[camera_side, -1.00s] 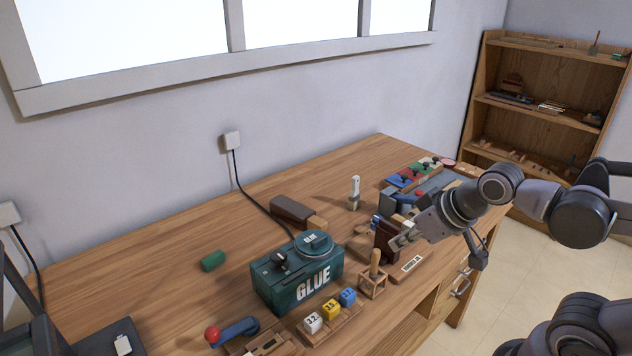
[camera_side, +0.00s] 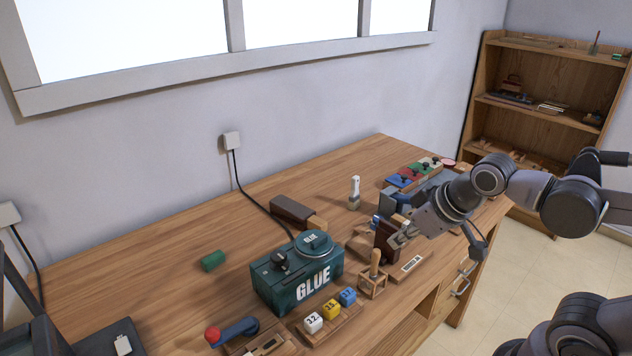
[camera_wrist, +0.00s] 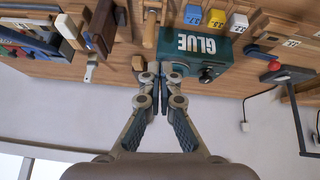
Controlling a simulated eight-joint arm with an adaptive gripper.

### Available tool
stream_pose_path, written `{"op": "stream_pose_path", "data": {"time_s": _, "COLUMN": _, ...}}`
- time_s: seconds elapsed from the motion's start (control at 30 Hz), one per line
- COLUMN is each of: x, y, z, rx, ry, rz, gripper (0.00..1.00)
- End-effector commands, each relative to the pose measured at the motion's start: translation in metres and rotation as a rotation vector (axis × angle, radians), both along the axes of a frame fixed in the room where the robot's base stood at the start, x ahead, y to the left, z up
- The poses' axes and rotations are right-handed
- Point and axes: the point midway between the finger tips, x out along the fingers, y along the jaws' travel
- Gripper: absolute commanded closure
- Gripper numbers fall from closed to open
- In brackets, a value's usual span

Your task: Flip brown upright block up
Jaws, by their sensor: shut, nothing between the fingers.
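The brown upright block (camera_side: 386,241) stands on a light wooden base (camera_side: 400,271) with a small white label, right of the green glue box. It also shows as a dark brown bar in the upside-down wrist view (camera_wrist: 102,27), at the upper left. My gripper (camera_side: 403,234) is shut and empty. In the side view its fingertips are at the right side of the block's upper part and overlap it; I cannot tell whether they touch. In the wrist view the closed fingertips (camera_wrist: 163,72) are to the right of the block and apart from it in the picture.
The green glue box (camera_side: 297,276) stands left of the block. A wooden peg stand (camera_side: 374,277) is close in front. Numbered cubes (camera_side: 331,309) lie at the front, and a brush (camera_side: 354,193) stands behind. The left rear of the table is mostly clear.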

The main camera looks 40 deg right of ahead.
Motion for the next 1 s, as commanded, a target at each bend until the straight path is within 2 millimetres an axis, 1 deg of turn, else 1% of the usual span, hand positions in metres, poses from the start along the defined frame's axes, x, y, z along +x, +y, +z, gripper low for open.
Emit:
{"op": "stream_pose_path", "data": {"time_s": 0.3, "x": 0.028, "y": -0.005, "z": 0.015, "rx": -0.293, "ry": 0.204, "rz": 0.379, "gripper": 1.00}}
{"op": "stream_pose_path", "data": {"time_s": 0.6, "x": 0.060, "y": -0.008, "z": 0.023, "rx": -0.527, "ry": 0.429, "rz": 0.780, "gripper": 1.00}}
{"op": "stream_pose_path", "data": {"time_s": 0.8, "x": 0.082, "y": -0.009, "z": 0.023, "rx": -0.639, "ry": 0.583, "rz": 1.043, "gripper": 1.00}}
{"op": "stream_pose_path", "data": {"time_s": 1.0, "x": 0.098, "y": -0.008, "z": 0.022, "rx": -0.700, "ry": 0.700, "rz": 1.241, "gripper": 1.00}}
